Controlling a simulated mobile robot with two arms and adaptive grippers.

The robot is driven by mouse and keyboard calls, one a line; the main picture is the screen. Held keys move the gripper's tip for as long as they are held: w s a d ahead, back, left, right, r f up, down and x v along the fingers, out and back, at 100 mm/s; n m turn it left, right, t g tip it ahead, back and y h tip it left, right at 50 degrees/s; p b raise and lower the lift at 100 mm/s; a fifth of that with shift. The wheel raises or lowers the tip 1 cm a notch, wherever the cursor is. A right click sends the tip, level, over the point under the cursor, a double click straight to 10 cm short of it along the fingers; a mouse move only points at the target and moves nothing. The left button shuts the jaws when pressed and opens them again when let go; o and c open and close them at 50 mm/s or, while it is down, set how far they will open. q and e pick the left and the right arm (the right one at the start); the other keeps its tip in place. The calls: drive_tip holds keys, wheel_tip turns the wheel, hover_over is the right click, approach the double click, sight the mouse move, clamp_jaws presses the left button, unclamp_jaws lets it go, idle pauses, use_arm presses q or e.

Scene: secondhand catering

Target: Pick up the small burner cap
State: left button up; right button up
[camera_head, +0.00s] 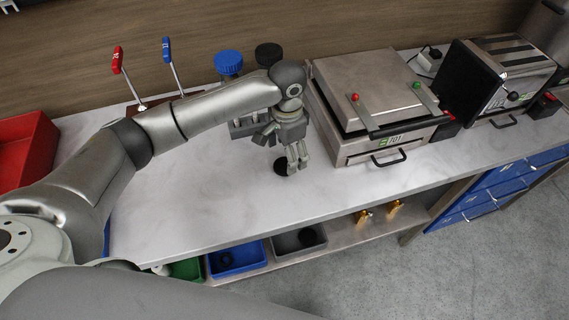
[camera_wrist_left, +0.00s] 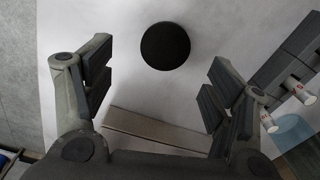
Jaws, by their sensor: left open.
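The small burner cap looks like a flat black disc (camera_head: 281,167) lying on the pale worktop. My left gripper (camera_head: 296,158) is just above and beside it, pointing down, and partly overlaps it in the head view. In the left wrist view the black disc (camera_wrist_left: 165,46) lies whole and uncovered, beyond the fingertips and roughly centred between them. The left gripper (camera_wrist_left: 158,78) is open with nothing between its fingers. My right gripper is not in view.
A panini press (camera_head: 375,100) stands right of the gripper, with a toaster (camera_head: 500,75) further right. Jars with blue (camera_head: 228,62) and black (camera_head: 268,54) lids stand behind. Two levers, red (camera_head: 117,60) and blue (camera_head: 167,50), are back left. The front worktop is clear; bins (camera_head: 237,258) sit below.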

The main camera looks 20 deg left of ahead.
sight(284, 165)
use_arm(q)
drive_tip(key=f+p, duration=0.1)
drive_tip(key=f, duration=0.1)
drive_tip(key=a+f, duration=0.1)
drive_tip(key=f, duration=0.1)
drive_tip(key=shift+f+p, duration=0.25)
drive_tip(key=shift+p, duration=0.15)
drive_tip(key=shift+d+f, duration=0.1)
drive_tip(key=shift+f, duration=0.3)
drive_tip(key=shift+c, duration=0.3)
drive_tip(key=c, duration=1.1)
drive_tip(key=shift+r, duration=0.1)
drive_tip(key=shift+c, duration=0.2)
